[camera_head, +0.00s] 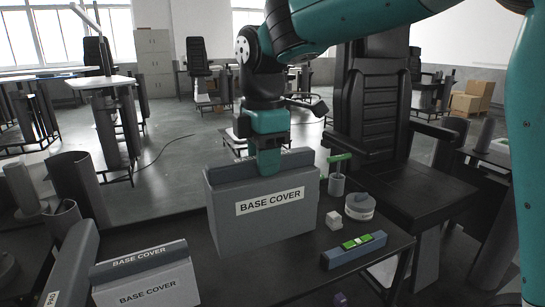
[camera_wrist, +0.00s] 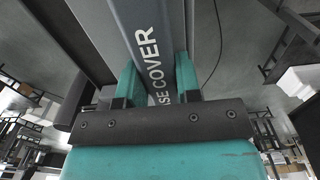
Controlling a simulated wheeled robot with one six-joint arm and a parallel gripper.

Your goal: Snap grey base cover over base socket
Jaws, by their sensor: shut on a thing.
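My gripper (camera_head: 268,168) points down into the top of a large grey bin (camera_head: 235,228) labelled BASE COVER. In the wrist view its two teal fingers (camera_wrist: 158,85) are shut on a grey base cover (camera_wrist: 155,28) with white BASE COVER lettering. In the head view the top edge of a dark grey piece (camera_head: 297,158) shows at the bin's top, beside the fingers; the bin's wall hides the rest. I cannot make out the base socket for certain in either view.
A blue level (camera_head: 354,250), a white block (camera_head: 333,220), a round tin (camera_head: 360,206) and a cup (camera_head: 337,184) lie to the right. A black chair (camera_head: 377,105) stands behind.

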